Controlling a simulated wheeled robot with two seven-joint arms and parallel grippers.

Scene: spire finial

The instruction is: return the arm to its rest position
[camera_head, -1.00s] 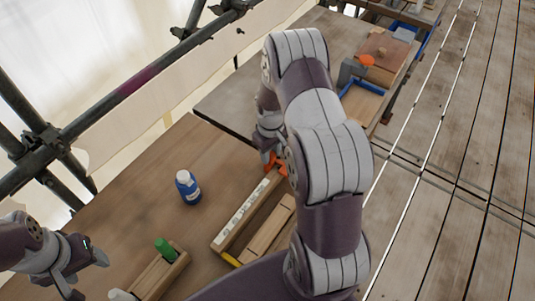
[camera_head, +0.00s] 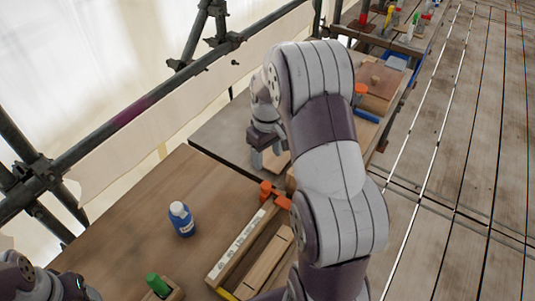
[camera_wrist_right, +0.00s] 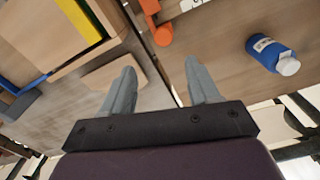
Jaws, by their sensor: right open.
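My right arm crosses the middle of the head view. Its gripper (camera_head: 265,158) is beyond the orange clamp-like piece (camera_head: 275,194), above the far tabletop. In the right wrist view the gripper (camera_wrist_right: 160,85) has its two grey fingers apart, with nothing between them. A flat wooden piece (camera_wrist_right: 108,73) lies below, close to the left finger in that view. My left gripper (camera_head: 78,290) is at the bottom left of the head view, mostly cut off, so its fingers are hidden.
A blue bottle with a white cap (camera_head: 182,220) stands on the near wooden table (camera_head: 130,215). Scaffold poles (camera_head: 150,95) run along the left. Plank flooring (camera_head: 450,190) at right is clear.

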